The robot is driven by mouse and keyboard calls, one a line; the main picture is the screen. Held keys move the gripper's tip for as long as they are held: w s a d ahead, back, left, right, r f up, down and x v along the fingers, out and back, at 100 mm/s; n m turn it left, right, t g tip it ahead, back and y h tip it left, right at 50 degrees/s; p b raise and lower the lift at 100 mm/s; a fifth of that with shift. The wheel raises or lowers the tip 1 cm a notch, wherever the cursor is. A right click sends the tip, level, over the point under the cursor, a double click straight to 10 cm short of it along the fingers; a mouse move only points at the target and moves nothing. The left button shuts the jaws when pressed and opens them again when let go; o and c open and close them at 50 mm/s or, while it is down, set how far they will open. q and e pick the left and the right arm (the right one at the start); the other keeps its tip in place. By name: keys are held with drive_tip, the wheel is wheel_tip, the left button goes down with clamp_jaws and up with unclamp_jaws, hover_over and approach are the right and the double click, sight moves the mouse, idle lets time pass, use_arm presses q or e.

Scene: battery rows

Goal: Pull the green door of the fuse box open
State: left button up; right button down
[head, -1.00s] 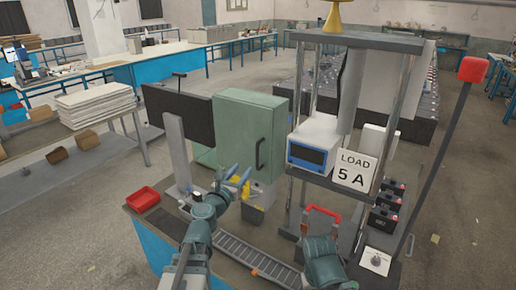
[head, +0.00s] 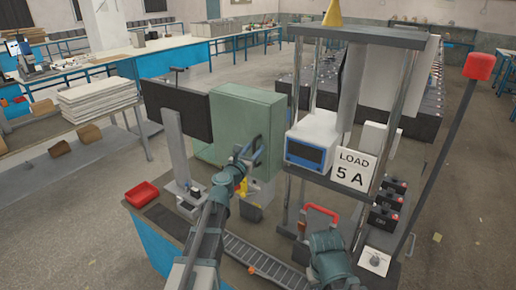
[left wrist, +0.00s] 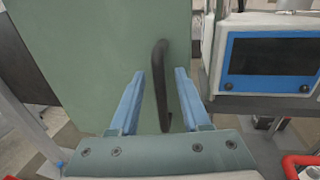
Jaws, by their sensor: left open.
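The green fuse box (head: 238,115) stands on the bench with its green door (left wrist: 90,60) facing me; the door looks closed. A dark upright bar handle (left wrist: 160,85) is near the door's right edge. My left gripper (head: 252,152) is in front of the door at the handle. In the left wrist view the open blue fingers (left wrist: 157,88) are on either side of the handle, which is nearer the left finger; I cannot tell whether they touch it. In the head view the gripper mostly hides the handle.
A black panel (head: 178,112) stands left of the box. Right of it are a blue-fronted instrument (head: 308,152) and a "LOAD 5 A" sign (head: 354,169) on a metal frame. A red tray (head: 142,195) and a red handle (head: 320,209) are on the bench.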

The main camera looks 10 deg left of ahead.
use_arm(q)
drive_tip(key=shift+w, duration=0.25)
clamp_jaws()
idle(1.3)
